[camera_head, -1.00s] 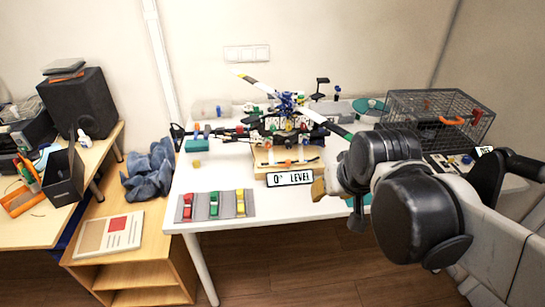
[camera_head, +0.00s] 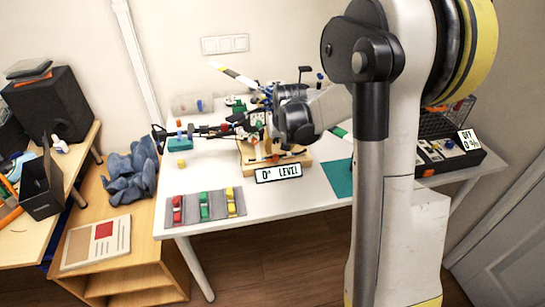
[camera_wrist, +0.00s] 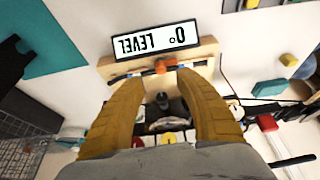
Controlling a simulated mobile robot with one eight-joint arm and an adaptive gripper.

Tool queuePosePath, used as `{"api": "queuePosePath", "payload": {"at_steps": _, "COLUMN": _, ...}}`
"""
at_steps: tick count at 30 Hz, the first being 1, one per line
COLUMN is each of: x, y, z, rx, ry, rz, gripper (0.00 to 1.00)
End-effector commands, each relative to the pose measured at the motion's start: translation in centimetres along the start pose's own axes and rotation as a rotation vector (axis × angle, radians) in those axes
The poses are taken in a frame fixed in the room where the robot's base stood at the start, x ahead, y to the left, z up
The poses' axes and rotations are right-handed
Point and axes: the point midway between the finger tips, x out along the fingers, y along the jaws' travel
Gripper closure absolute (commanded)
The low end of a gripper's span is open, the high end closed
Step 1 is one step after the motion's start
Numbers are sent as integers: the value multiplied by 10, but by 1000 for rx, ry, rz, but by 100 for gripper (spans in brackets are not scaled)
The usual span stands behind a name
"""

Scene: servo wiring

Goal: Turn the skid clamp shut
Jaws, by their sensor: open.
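The wooden helicopter stand (camera_head: 295,166) is on the white table, with a "0° LEVEL" sign (camera_head: 279,174) at its front. In the wrist view, an orange piece (camera_wrist: 165,65), which looks like the skid clamp, sits on a dark skid bar (camera_wrist: 133,73) along the wooden edge, just below the sign (camera_wrist: 153,40). My gripper (camera_wrist: 157,82) is open, its two tan fingers pointing at the bar on either side of the orange piece. I cannot tell whether they touch it. In the head view my arm hides part of the helicopter.
A grey mat with red, green and yellow toy cars (camera_head: 204,206) lies at the table's front left. A teal mat (camera_head: 338,179) lies right of the stand. A black tray with an "OFF" sign (camera_head: 466,140) is at the right. Helicopter parts crowd the area behind the stand.

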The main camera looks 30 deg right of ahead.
Motion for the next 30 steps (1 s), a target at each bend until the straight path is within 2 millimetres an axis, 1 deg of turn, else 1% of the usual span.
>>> {"api": "queuePosePath", "payload": {"at_steps": 1, "x": 15, "y": 0, "z": 2, "rx": 0, "ry": 0, "rz": 0, "gripper": 60}}
{"api": "queuePosePath", "payload": {"at_steps": 3, "x": 29, "y": 0, "z": 2, "rx": 0, "ry": 0, "rz": 0, "gripper": 60}}
{"api": "queuePosePath", "payload": {"at_steps": 6, "x": 46, "y": 0, "z": 1, "rx": 0, "ry": 0, "rz": 0, "gripper": 60}}
{"api": "queuePosePath", "payload": {"at_steps": 9, "x": 59, "y": 0, "z": 1, "rx": 0, "ry": 1, "rz": 0, "gripper": 60}}
{"api": "queuePosePath", "payload": {"at_steps": 14, "x": 67, "y": 0, "z": 0, "rx": -1, "ry": 1, "rz": 0, "gripper": 60}}
{"api": "queuePosePath", "payload": {"at_steps": 22, "x": 68, "y": 0, "z": 0, "rx": -1, "ry": 1, "rz": 0, "gripper": 60}}
{"api": "queuePosePath", "payload": {"at_steps": 23, "x": 67, "y": 0, "z": 0, "rx": -1, "ry": 1, "rz": 0, "gripper": 67}}
{"api": "queuePosePath", "payload": {"at_steps": 24, "x": 67, "y": 0, "z": 0, "rx": -1, "ry": 1, "rz": 0, "gripper": 79}}
{"api": "queuePosePath", "payload": {"at_steps": 26, "x": 67, "y": 0, "z": 0, "rx": -1, "ry": 1, "rz": 0, "gripper": 98}}
{"api": "queuePosePath", "payload": {"at_steps": 27, "x": 67, "y": 0, "z": 0, "rx": -1, "ry": 1, "rz": 0, "gripper": 100}}
{"api": "queuePosePath", "payload": {"at_steps": 30, "x": 67, "y": 0, "z": 0, "rx": 0, "ry": 1, "rz": 0, "gripper": 100}}
